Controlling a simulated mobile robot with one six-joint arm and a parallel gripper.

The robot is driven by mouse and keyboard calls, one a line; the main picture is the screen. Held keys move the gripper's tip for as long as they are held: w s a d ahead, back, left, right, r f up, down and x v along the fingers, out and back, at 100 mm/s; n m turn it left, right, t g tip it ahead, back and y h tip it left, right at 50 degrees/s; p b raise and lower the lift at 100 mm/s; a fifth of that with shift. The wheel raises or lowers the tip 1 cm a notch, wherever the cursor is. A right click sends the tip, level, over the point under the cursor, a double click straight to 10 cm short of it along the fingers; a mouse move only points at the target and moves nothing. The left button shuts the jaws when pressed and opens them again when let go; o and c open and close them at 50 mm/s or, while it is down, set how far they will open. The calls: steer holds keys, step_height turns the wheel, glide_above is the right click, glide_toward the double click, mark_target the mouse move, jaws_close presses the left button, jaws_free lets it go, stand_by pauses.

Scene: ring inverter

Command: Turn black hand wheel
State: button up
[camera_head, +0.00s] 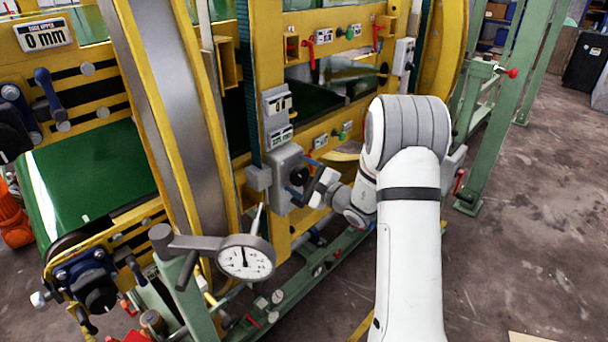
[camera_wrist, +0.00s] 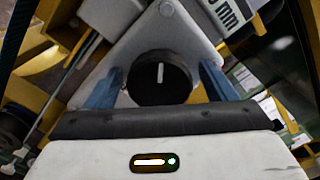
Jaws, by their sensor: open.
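A round black hand wheel (camera_wrist: 160,77) with a white mark on its face sits on a light grey housing (camera_wrist: 140,42) in the wrist view. The wheel also shows in the head view (camera_head: 299,175), on the grey box fixed to the yellow machine. My gripper (camera_head: 301,188) is at this wheel. Its two blue fingers are spread, one on each side of the wheel in the wrist view. I cannot tell whether they touch it. The wheel's lower edge is hidden behind my gripper's dark front bar.
A dial gauge (camera_head: 245,258) on a grey arm stands left of my gripper. Another black knob (camera_head: 99,292) is at the lower left. Green rails (camera_head: 320,262) run below. A green post (camera_head: 500,110) stands at right, with open floor (camera_head: 530,240) beside it.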

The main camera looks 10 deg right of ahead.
steer(key=shift+c, duration=0.5)
steer(key=c, duration=0.9)
steer(key=shift+d, duration=0.25)
steer(key=shift+a, duration=0.1)
steer(key=shift+a+r, duration=0.1)
steer(key=shift+r, duration=0.05)
steer(key=shift+a+r+m+b, duration=0.1)
steer(key=shift+r+m+b, duration=0.05)
steer(key=shift+m+b, duration=0.25)
